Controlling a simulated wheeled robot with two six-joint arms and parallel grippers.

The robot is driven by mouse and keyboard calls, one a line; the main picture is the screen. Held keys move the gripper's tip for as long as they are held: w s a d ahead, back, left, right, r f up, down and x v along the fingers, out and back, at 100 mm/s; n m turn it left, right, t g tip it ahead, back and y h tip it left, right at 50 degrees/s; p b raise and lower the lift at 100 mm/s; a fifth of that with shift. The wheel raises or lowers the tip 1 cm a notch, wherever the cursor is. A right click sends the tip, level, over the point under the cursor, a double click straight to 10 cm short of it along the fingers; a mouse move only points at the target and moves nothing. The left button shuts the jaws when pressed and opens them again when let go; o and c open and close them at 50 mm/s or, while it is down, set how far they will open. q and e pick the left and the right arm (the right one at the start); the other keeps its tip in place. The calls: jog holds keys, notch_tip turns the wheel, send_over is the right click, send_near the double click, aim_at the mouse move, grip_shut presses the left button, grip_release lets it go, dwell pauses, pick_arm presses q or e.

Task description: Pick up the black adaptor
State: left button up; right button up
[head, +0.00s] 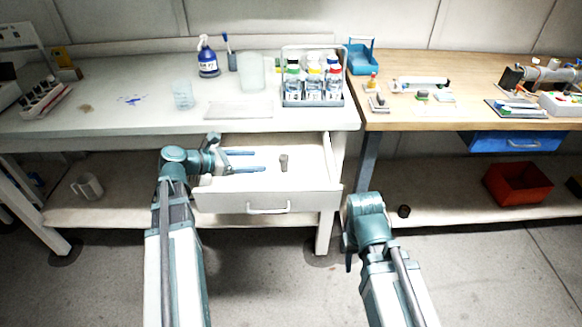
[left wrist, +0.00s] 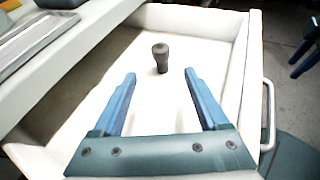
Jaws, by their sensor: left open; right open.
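The black adaptor (head: 284,162), a small dark grey stepped cylinder, stands in the open white drawer (head: 268,202) under the left bench. In the left wrist view the adaptor (left wrist: 161,58) shows upright on the drawer floor, just beyond my fingertips and between their lines. My left gripper (head: 260,161) is open and empty over the drawer, its two blue fingers pointing right toward the adaptor. My right gripper (head: 348,258) is low, right of the drawer, mostly hidden by its own wrist. Its blue fingers (left wrist: 293,66) show apart at the left wrist view's right edge.
The bench top (head: 130,110) overhangs the drawer's back. On it stand a bottle rack (head: 313,103), a spray bottle (head: 207,62) and beakers. A mug (head: 88,187) and a small dark round item (head: 403,211) are on lower shelves. The drawer floor around the adaptor is clear.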

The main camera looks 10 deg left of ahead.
aim_at(281, 160)
pick_arm(q)
jog(key=shift+w+d+f, duration=0.1)
jog(key=shift+f, duration=0.05)
jog(key=b+x, duration=0.3)
jog(key=x, duration=0.4)
jog(key=shift+w+d+f, duration=0.15)
jog(key=shift+d, duration=0.05)
jog(key=shift+r+x, duration=0.2)
jog(key=shift+x, duration=0.85)
jog(key=x, duration=0.1)
jog(key=b+x, duration=0.1)
jog(key=x, duration=0.2)
jog(key=shift+w+d+r, duration=0.1)
jog(key=shift+d+r, duration=0.15)
grip_shut()
